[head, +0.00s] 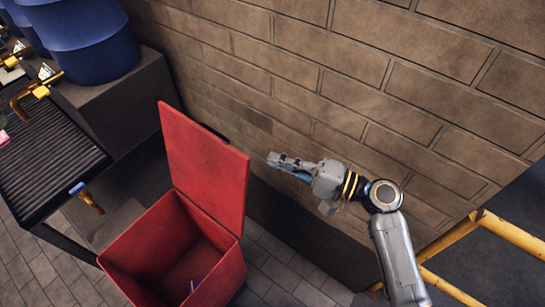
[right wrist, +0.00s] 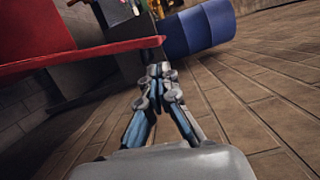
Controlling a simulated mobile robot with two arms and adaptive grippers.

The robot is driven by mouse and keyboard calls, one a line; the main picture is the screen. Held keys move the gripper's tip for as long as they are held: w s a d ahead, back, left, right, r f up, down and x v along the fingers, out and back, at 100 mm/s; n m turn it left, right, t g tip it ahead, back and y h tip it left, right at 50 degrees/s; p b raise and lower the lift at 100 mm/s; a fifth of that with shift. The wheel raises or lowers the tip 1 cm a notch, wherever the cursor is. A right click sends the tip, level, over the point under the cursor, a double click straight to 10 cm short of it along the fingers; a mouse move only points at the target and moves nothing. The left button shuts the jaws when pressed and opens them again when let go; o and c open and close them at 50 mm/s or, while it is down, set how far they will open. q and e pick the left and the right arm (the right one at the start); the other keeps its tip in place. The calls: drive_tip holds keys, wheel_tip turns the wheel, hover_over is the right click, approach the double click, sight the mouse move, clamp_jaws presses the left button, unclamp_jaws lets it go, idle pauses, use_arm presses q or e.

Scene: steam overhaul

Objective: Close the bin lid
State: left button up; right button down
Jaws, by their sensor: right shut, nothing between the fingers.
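The red bin (head: 185,255) stands open on the floor, and a small thin item lies inside it. Its red lid (head: 205,165) stands raised and upright at the bin's back edge, near the brick wall. My right gripper (head: 273,160) is to the right of the lid, apart from it, with its fingers pointing left. It is shut and empty. In the right wrist view the shut fingertips (right wrist: 158,70) show just below the edge of a red panel of the bin or lid (right wrist: 80,55). My left gripper is not in view.
A brick wall (head: 300,60) runs close behind the lid and my right arm. A dark ridged bench (head: 50,150) with brass fittings and a blue drum (head: 85,45) stand at the left. A yellow railing (head: 510,235) is at the lower right.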

sight(249, 162)
drive_tip(key=a+p, duration=0.1)
drive_tip(key=a, duration=0.2)
drive_tip(key=a+p, duration=0.2)
drive_tip(key=a, duration=0.1)
drive_tip(key=a+p, duration=0.1)
drive_tip(key=a, duration=0.2)
drive_tip(key=shift+w+r, duration=0.2)
drive_tip(key=shift+w, duration=0.2)
drive_tip(key=shift+s+a+p, duration=0.2)
drive_tip(key=shift+s+p, duration=0.1)
drive_tip(key=shift+s, duration=0.05)
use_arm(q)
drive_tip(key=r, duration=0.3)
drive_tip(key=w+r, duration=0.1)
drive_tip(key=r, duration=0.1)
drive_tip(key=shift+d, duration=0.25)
use_arm(e)
drive_tip(key=shift+f, duration=0.1)
